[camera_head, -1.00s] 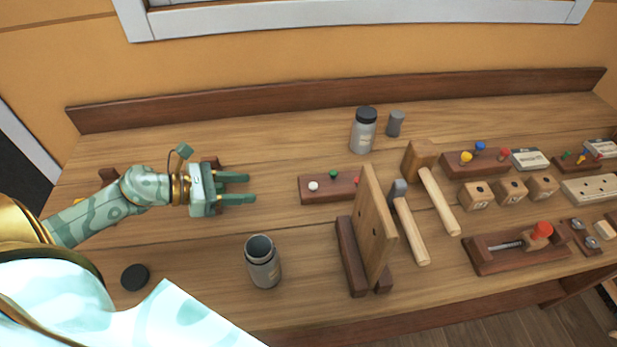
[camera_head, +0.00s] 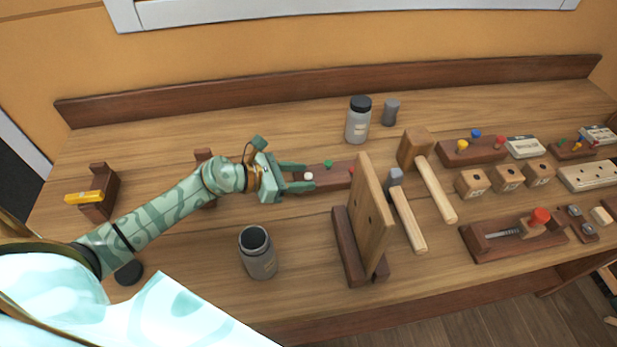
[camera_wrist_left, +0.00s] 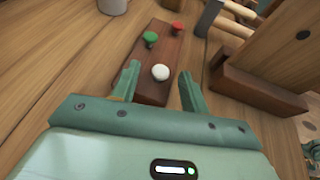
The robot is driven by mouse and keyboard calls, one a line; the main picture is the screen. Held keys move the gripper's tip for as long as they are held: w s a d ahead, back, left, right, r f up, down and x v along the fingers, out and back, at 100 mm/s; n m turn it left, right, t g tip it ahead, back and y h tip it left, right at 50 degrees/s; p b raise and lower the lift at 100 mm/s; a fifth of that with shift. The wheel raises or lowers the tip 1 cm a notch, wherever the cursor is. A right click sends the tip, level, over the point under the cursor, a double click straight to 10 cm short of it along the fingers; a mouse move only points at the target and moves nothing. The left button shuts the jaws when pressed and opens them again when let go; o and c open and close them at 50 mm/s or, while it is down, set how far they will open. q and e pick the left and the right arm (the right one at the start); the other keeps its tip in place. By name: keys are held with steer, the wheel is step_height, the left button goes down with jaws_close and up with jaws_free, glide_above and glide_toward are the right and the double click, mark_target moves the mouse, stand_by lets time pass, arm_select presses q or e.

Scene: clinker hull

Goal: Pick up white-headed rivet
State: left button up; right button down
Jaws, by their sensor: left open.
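The white-headed rivet (camera_head: 309,176) stands in a dark wooden block (camera_head: 329,181), at the end nearest my left gripper (camera_head: 304,178). My left gripper is open, with one finger on each side of the white head. In the left wrist view, the white head (camera_wrist_left: 161,73) shows between the two fingertips (camera_wrist_left: 160,85), with a gap on both sides. A green-headed rivet (camera_wrist_left: 150,38) and a red-headed rivet (camera_wrist_left: 177,28) stand further along the same block. My right gripper is not in view.
An upright wooden board on a stand (camera_head: 369,215) is right of the block. An open grey jar (camera_head: 258,255) stands in front, a lidded jar (camera_head: 358,124) behind. Mallets (camera_head: 437,190) and more rivet blocks lie to the right. Bare bench lies behind the block.

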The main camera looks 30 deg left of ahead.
arm_select(q)
steer(key=shift+w+d+f, duration=0.2)
steer(key=shift+w+d, duration=0.1)
jaws_close()
steer(key=shift+r, duration=0.5)
step_height(320, 180, up, 3)
steer(key=shift+f+p, duration=0.1)
steer(key=shift+p, duration=0.8)
steer(key=s+d+r+p, duration=0.4)
steer(key=s+r+p, duration=0.3)
steer(key=s, duration=0.6)
step_height(320, 180, up, 2)
steer(key=shift+s+d+r, duration=0.15)
steer(key=shift+s, duration=0.1)
